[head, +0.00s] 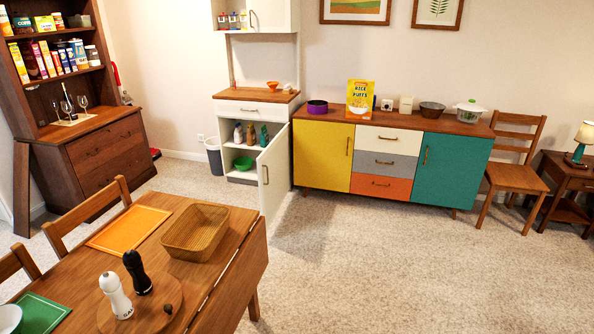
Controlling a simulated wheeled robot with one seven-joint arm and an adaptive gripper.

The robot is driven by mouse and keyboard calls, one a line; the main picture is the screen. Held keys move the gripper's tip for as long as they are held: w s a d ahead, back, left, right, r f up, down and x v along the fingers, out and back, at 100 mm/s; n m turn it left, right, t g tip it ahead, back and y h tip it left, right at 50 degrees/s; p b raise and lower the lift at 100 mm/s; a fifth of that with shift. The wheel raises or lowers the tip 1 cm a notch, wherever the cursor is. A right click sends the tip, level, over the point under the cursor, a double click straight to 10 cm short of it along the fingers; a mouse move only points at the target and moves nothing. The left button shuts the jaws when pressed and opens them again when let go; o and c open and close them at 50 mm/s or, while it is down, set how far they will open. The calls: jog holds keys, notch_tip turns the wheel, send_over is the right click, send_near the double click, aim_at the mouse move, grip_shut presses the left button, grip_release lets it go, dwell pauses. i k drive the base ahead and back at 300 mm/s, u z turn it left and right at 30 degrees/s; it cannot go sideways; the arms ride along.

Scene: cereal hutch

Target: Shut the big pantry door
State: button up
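A white hutch stands against the back wall in the head view. Its lower door (274,185) is swung wide open toward the room, with a brass handle on its face. The open compartment shows a shelf (236,148) with several bottles (250,133) and a green bowl (243,164) below. An upper door (268,15) of the white hutch looks shut; its top is cut off by the frame. I cannot tell from a label which door is the big pantry door. My gripper is not in view.
A wooden table (222,276) with a basket (195,232) and two mills fills the front left. A multicoloured sideboard (323,155) stands right of the open door. A grey bin (214,157) is left of the hutch. Carpet (400,270) is clear at the centre and right.

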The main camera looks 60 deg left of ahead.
aim_at(273, 173)
jog(key=i, duration=0.25)
jog(key=u, duration=1.8)
jog(key=i, duration=2.65)
jog(key=u, duration=0.9)
jog(key=i, duration=0.2)
jog(key=u, duration=0.6)
